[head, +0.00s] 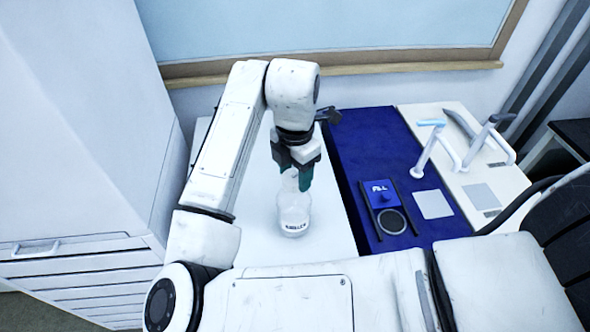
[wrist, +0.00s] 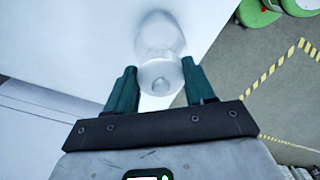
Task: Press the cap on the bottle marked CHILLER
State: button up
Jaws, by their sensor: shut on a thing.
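A whitish, see-through bottle (head: 293,213) stands upright on the white worktop left of the blue mat. Dark lettering on its lower front is too small to read surely. My gripper (head: 303,180) points down at the bottle's top, its green fingers closed about a pale round cap (wrist: 160,77) with a small knob. The wrist view shows the bottle (wrist: 158,35) directly beyond the cap, in line with it. I cannot tell whether the cap is seated or just touching the neck. The fingers also show in the wrist view (wrist: 158,82).
A dark blue mat (head: 355,150) lies right of the bottle, with a lettered blue block (head: 380,193), a dark ring (head: 391,221) and a white square (head: 433,204). White stands (head: 437,145) are farther right. A tall white cabinet (head: 85,120) bounds the left.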

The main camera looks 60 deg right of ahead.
jog(key=o, duration=1.4)
jog(key=shift+r+p, duration=1.3)
jog(key=shift+r, duration=2.2)
grip_shut()
